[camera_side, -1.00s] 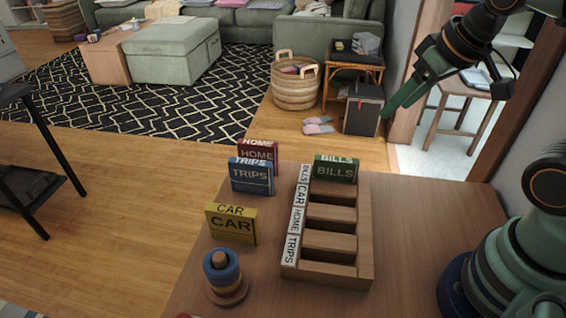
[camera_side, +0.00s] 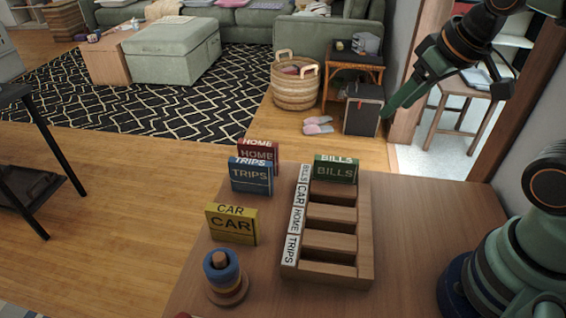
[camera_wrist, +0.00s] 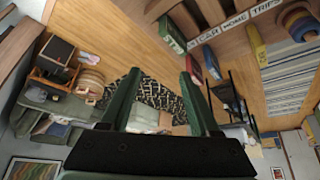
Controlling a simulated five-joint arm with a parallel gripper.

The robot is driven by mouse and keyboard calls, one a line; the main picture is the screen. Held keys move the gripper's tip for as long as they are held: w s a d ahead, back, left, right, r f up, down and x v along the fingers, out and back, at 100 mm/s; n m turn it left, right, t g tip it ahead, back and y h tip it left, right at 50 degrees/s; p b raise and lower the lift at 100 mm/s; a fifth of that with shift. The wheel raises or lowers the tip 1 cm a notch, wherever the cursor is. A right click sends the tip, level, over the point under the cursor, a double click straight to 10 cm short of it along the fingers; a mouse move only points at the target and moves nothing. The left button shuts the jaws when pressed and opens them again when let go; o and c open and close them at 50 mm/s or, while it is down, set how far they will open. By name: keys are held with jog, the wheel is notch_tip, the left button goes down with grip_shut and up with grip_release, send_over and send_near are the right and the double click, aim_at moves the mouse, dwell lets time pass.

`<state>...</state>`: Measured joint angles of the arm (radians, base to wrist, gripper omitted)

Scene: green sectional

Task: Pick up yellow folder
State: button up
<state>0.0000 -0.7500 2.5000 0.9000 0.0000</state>
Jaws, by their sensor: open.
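The yellow folder (camera_side: 231,224), marked CAR, stands upright on the wooden table at the left, in front of the blue TRIPS folder. It also shows in the wrist view (camera_wrist: 257,46) near the right. My gripper (camera_side: 390,113) is raised high at the upper right, well away from the folder and empty. In the wrist view my gripper (camera_wrist: 160,74) has its two green fingers spread apart. The wooden sorter (camera_side: 364,240) stands right of the folder, with slots labelled BILLS, CAR, HOME and TRIPS.
The blue TRIPS folder (camera_side: 251,176) and the red HOME folder (camera_side: 259,153) stand behind the yellow one. The green BILLS folder (camera_side: 336,169) is in the sorter's back slot. A ring stacker (camera_side: 225,278) stands in front of the yellow folder.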

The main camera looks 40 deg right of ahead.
jog(key=shift+w+a, duration=0.1)
jog(key=n+g, duration=0.6)
jog(key=n, duration=0.3)
send_over(234, 227)
jog(key=w, duration=0.1)
jog(key=f, duration=0.8)
jog(key=d+f, duration=0.1)
jog(key=f, duration=0.2)
jog(key=shift+f, duration=0.4)
jog(key=shift+a+f, duration=0.2)
jog(key=shift+f, duration=0.1)
notch_tip(234, 227, down, 12)
jog(key=shift+a+r, duration=0.1)
jog(key=shift+r, duration=0.05)
grip_shut()
